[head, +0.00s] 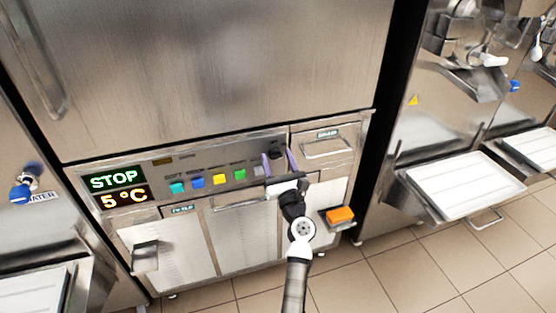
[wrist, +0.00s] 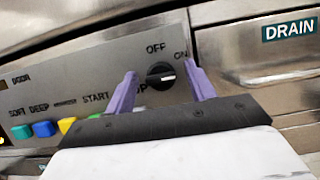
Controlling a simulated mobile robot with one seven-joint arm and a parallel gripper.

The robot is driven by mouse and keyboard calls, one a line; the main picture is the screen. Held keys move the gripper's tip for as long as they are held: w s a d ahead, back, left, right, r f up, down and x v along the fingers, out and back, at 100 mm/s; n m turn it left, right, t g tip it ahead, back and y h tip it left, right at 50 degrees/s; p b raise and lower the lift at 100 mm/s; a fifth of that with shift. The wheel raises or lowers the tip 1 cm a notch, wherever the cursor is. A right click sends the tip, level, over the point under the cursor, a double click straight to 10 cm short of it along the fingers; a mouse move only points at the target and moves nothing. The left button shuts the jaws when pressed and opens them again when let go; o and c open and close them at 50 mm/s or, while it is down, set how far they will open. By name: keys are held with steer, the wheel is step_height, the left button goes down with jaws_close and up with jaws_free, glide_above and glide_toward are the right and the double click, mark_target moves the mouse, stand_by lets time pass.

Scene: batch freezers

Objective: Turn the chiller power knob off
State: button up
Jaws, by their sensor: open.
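The chiller power knob (wrist: 160,76) is a black round knob with a white pointer line on the grey control panel. In the wrist view, OFF is printed above it and ON to its upper right; its pointer line lies roughly level, toward the right. In the head view the knob (head: 275,154) is small and dark at the panel's right end. My gripper (wrist: 163,80) is open, with one purple finger on each side of the knob. I cannot tell whether the fingers touch it. My gripper (head: 278,158) also reaches the panel in the head view.
Coloured buttons (head: 208,180) line the panel left of the knob, beside a display (head: 118,188) reading STOP and 5 °C. A DRAIN drawer (head: 327,147) is to the right. An orange object (head: 340,215) sits on a low ledge. A white tray (head: 453,186) stands at right.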

steer(key=c, duration=1)
steer(key=shift+o, duration=0.2)
steer(key=shift+f+n+b, duration=0.1)
steer(key=shift+n+b, duration=0.2)
steer(key=shift+n, duration=0.2)
steer(key=n+g+y+b, duration=0.1)
steer(key=n+y+b, duration=0.1)
steer(key=n, duration=0.3)
steer(key=shift+d+y, duration=0.1)
steer(key=shift+y, duration=0.3)
steer(key=n+g+y+b, duration=0.1)
steer(key=n, duration=0.2)
steer(key=n+g+y, duration=0.1)
steer(key=n, duration=0.2)
steer(key=shift+g+b, duration=0.35)
steer(key=shift+g, duration=0.05)
steer(key=n+g, duration=0.1)
steer(key=n, duration=0.2)
steer(key=n+g, duration=0.1)
steer(key=n, duration=0.1)
steer(key=shift+d+r+n+y, duration=0.1)
steer(key=shift+r+n+y, duration=0.1)
steer(key=shift+n+y, duration=0.15)
steer(key=shift+n+g, duration=1)
steer(key=shift+n, duration=1.35)
